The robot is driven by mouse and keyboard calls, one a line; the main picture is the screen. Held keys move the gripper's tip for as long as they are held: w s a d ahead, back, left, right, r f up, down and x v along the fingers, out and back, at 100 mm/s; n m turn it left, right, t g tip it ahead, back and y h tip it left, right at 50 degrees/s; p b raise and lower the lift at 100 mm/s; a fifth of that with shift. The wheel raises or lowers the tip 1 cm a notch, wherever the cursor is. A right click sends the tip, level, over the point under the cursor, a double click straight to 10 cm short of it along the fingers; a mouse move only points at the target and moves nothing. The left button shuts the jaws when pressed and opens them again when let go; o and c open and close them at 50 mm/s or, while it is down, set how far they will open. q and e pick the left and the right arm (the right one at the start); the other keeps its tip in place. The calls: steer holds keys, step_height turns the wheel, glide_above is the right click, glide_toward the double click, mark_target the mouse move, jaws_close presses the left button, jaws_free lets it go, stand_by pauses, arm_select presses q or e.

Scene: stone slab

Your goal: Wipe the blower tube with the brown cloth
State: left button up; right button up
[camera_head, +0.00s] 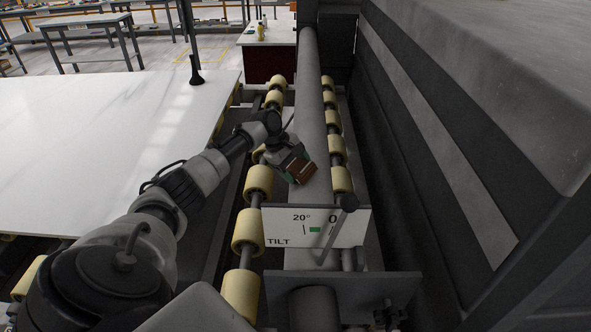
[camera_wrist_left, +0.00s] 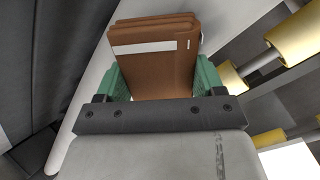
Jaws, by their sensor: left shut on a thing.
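The brown cloth (camera_head: 302,172) is a folded block held in my left gripper (camera_head: 297,168). In the left wrist view the cloth (camera_wrist_left: 155,60) sits between the two green fingers of the left gripper (camera_wrist_left: 163,85), which are shut on it. The blower tube (camera_head: 310,95) is a long grey pipe running away from me between two rows of rollers. The cloth is over the tube's near part; whether it touches the tube I cannot tell. In the wrist view the pale tube (camera_wrist_left: 98,110) shows behind the cloth. My right gripper is not in view.
Cream rollers (camera_head: 259,180) line both sides of the tube. A white TILT sign (camera_head: 316,226) stands across the near end. A large white slab (camera_head: 95,150) lies at the left, and a dark machine wall (camera_head: 420,150) rises close on the right.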

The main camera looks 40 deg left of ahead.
arm_select(q)
steer(key=p+v, duration=0.4)
steer(key=p, duration=0.1)
steer(key=shift+r, duration=0.15)
steer(key=shift+s+a+r, duration=0.3)
steer(key=shift+a+r, duration=0.1)
steer(key=shift+r, duration=0.25)
steer(key=v, duration=0.3)
steer(key=shift+d+f, duration=0.1)
stand_by(0.5)
